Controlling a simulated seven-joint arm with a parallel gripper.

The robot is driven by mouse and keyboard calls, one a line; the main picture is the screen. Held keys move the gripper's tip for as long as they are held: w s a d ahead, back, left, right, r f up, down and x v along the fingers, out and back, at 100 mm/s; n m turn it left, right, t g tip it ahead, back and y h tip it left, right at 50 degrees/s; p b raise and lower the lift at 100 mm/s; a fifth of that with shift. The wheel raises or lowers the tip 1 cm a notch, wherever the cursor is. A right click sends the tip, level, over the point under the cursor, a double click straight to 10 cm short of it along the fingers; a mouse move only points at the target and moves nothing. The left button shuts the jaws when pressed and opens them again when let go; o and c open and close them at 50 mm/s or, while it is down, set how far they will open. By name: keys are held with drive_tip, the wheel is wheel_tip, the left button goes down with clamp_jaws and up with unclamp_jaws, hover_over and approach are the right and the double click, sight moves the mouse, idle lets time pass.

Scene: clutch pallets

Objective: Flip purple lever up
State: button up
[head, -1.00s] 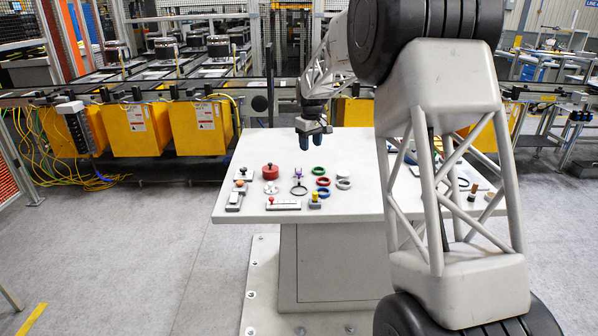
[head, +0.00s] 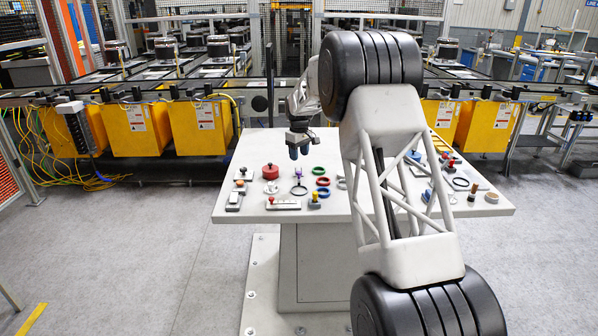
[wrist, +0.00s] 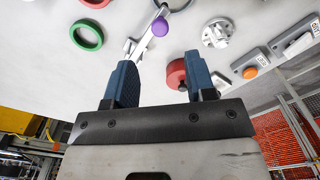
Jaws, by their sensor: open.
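The purple lever is a small metal stalk with a purple knob (wrist: 160,27) in the wrist view, tilted out from a grey bracket on the white table (wrist: 220,20). In the head view the purple lever (head: 298,171) is tiny at the table's left half. My gripper (wrist: 160,80) is open and empty, its two blue fingers apart; the lever's base lies just beyond the left finger. In the head view my gripper (head: 299,150) hangs above the table, behind the lever. Whether a finger touches the lever cannot be told.
A red round knob (wrist: 177,74) lies close by the right finger. A green ring (wrist: 86,36), a grey flanged piece (wrist: 218,33) and an orange button box (wrist: 250,68) surround the lever. Several coloured rings and switches stand on the table near it.

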sight(299, 172)
drive_tip(key=shift+f, duration=0.1)
drive_tip(key=shift+f, duration=3.75)
clamp_jaws()
